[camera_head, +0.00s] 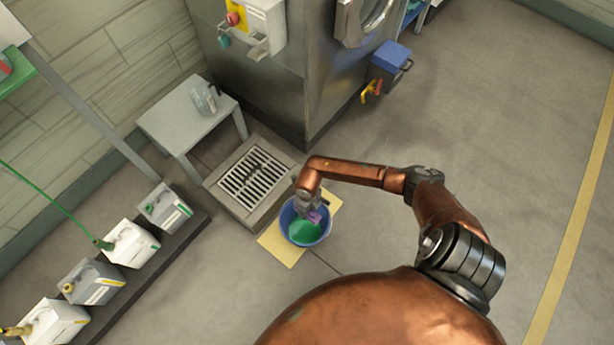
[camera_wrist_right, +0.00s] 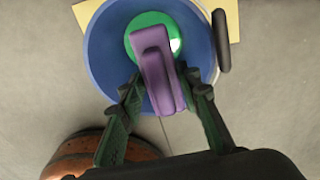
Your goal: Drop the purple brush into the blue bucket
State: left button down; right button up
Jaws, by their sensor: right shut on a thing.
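The blue bucket (camera_head: 291,229) stands on a yellow mat on the floor, with something green inside it. It also shows in the right wrist view (camera_wrist_right: 100,50). My right gripper (camera_head: 309,204) is over the bucket. In the right wrist view, my right gripper (camera_wrist_right: 160,95) is shut on the purple brush (camera_wrist_right: 157,65), which lies across the view of the bucket's opening. In the head view only a small part of the brush (camera_head: 317,216) shows below the gripper. My left gripper is not in view.
A floor drain grate (camera_head: 252,180) lies just behind the bucket. Several jugs (camera_head: 132,243) stand on a low dark rack at the left. A small grey table (camera_head: 180,115) and a steel machine (camera_head: 270,75) are at the back. The floor at the right is clear.

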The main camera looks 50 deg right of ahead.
jog(key=o, duration=1.3)
notch_tip(320, 180, up, 12)
